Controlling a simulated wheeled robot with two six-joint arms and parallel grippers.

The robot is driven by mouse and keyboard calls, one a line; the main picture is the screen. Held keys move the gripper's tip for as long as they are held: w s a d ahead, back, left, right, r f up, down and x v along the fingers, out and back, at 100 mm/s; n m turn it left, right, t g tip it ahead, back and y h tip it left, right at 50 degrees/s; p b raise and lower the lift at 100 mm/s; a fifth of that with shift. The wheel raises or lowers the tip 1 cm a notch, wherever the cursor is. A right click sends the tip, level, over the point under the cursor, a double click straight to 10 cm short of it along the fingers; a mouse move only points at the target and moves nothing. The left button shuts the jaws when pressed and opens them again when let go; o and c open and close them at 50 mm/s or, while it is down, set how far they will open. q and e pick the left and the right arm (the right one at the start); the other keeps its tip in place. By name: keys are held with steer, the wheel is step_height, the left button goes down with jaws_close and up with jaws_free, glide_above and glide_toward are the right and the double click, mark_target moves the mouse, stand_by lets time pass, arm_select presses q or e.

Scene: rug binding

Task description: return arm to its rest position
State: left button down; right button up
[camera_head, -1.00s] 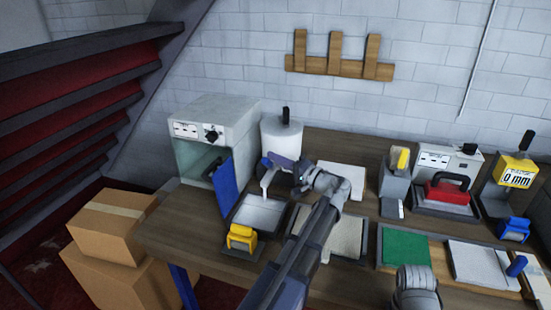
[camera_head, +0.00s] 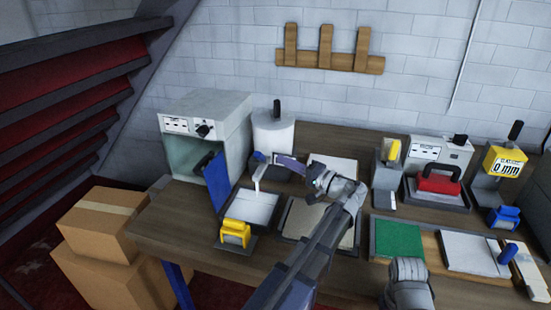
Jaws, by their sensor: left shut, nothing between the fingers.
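My left gripper (camera_head: 258,172) is shut and empty. It is at the end of my left arm, which reaches up from the bottom middle of the head view and bends left at the wrist. A grey rounded part of my other arm shows at the bottom, right of centre. My right gripper is not in view.
An open grey box with a blue door (camera_head: 217,182) stands left of the gripper. A yellow block (camera_head: 236,232) is at the tray's front. A framed beige pad (camera_head: 300,218) lies by the forearm. A green pad (camera_head: 399,240) and red-handled tool (camera_head: 438,182) are right. Cartons (camera_head: 102,222) stand left.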

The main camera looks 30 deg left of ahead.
arm_select(q)
steer(key=shift+d, duration=0.4)
steer(key=shift+w+r, duration=0.1)
steer(key=shift+r, duration=0.05)
